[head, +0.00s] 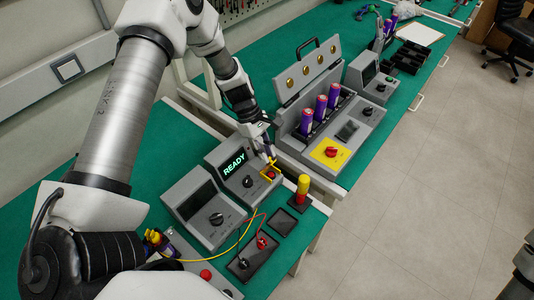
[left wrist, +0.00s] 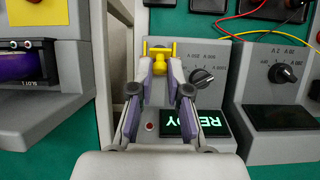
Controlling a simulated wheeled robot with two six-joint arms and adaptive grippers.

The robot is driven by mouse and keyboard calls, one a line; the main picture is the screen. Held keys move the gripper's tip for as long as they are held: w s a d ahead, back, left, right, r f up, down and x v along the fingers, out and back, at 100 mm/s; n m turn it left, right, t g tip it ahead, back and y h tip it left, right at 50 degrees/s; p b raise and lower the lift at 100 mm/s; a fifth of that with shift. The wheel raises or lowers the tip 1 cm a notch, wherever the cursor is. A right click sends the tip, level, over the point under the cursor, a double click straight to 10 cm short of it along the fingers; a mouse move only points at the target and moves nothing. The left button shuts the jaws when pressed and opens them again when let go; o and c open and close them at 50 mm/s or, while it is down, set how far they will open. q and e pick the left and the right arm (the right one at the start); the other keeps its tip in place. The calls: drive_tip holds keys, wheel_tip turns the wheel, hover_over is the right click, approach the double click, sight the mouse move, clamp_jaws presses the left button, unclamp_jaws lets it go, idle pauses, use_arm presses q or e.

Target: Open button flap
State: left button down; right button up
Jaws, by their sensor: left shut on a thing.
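The grey device (head: 243,174) with a lit READY screen (head: 234,163) stands on the green bench. At its right side is a yellow button flap (head: 270,173) with some red showing at it. My left gripper (head: 269,152) reaches down from above to the flap. In the left wrist view my left gripper (left wrist: 161,62) has its two fingertips closed on the yellow flap (left wrist: 160,50), at the edge of the device next to its knob (left wrist: 202,78). The fingers hide part of the flap, and I cannot tell its exact angle. My right gripper is not in view.
A second grey device (head: 205,207) with a dark screen stands close on the left. A red and yellow post (head: 302,188) stands to the right. Red and yellow cables lie in front. A larger grey station (head: 325,120) holds purple cylinders behind, across a narrow gap.

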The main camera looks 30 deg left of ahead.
sight(268, 165)
use_arm(q)
drive_tip(key=a+h+b, duration=0.1)
drive_tip(key=h+b, duration=0.1)
drive_tip(key=b, duration=0.1)
drive_tip(key=a+f+h+b, duration=0.1)
drive_tip(key=a+h+b, duration=0.1)
drive_tip(key=b, duration=0.1)
drive_tip(key=shift+w+a+f+g, duration=0.1)
drive_tip(key=shift+w+f+g, duration=0.1)
drive_tip(key=shift+g, duration=0.1)
drive_tip(key=shift+w+a+h+b, duration=0.1)
drive_tip(key=shift+a+h+b, duration=0.4)
drive_tip(key=shift+h, duration=0.2)
drive_tip(key=shift+a+b, duration=0.35)
drive_tip(key=shift+b, duration=0.05)
drive_tip(key=shift+a+f, duration=0.3)
drive_tip(key=shift+a, duration=0.05)
drive_tip(key=c, duration=1.1)
unclamp_jaws()
drive_tip(key=shift+w, duration=0.1)
drive_tip(key=shift+a+r, duration=0.1)
drive_tip(key=shift+r, duration=0.05)
